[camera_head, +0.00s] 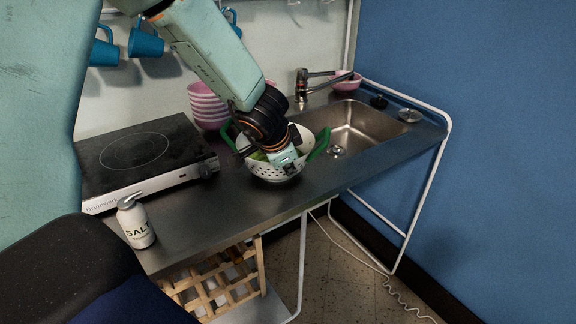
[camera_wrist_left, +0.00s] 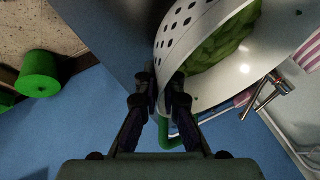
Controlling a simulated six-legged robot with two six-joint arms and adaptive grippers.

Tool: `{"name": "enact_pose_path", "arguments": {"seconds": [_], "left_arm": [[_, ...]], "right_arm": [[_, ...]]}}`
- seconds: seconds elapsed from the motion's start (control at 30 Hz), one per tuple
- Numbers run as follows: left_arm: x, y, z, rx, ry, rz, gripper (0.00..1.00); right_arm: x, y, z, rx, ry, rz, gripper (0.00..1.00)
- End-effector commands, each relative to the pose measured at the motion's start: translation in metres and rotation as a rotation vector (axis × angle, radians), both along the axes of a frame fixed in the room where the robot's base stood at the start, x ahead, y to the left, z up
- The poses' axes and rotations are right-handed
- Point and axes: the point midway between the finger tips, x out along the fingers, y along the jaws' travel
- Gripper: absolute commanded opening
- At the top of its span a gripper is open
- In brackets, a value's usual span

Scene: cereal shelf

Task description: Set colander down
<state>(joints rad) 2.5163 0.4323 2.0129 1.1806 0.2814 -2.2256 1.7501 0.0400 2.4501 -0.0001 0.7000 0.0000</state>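The white colander (camera_head: 270,172) with green handles is over the counter between the hotplate and the sink. It looks roughly level; I cannot tell whether its base touches the counter. In the left wrist view the colander (camera_wrist_left: 200,32) shows its holes, its rim and green leafy contents (camera_wrist_left: 222,45). My left gripper (camera_wrist_left: 162,82) has its fingers on either side of the colander's wall at the rim, by a green handle (camera_wrist_left: 170,135), and appears closed on it. In the head view the left gripper (camera_head: 288,160) hides part of the rim. My right gripper is out of view.
A steel sink (camera_head: 376,122) with a tap (camera_head: 302,88) lies to the right. Pink bowls (camera_head: 207,105) stand behind. The counter's front edge is close; bare counter (camera_head: 225,208) lies front-left of the colander.

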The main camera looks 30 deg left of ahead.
Motion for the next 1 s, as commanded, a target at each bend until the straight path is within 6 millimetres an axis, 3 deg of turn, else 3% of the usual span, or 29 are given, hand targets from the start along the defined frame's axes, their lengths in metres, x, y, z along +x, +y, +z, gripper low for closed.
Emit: {"name": "enact_pose_path", "arguments": {"seconds": [0.2, 0.57, 1.0], "left_arm": [[0.0, 0.0, 0.0, 0.001, 0.0, -0.001, 0.28], [0.0, 0.0, 0.004, 0.001, -0.001, -0.001, 0.28], [-0.031, -0.007, 0.06, -0.002, -0.001, 0.0, 0.28]], "right_arm": [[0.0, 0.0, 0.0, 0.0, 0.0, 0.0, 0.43], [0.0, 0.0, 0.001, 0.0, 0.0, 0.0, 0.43], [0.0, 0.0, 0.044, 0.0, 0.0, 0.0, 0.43]]}}
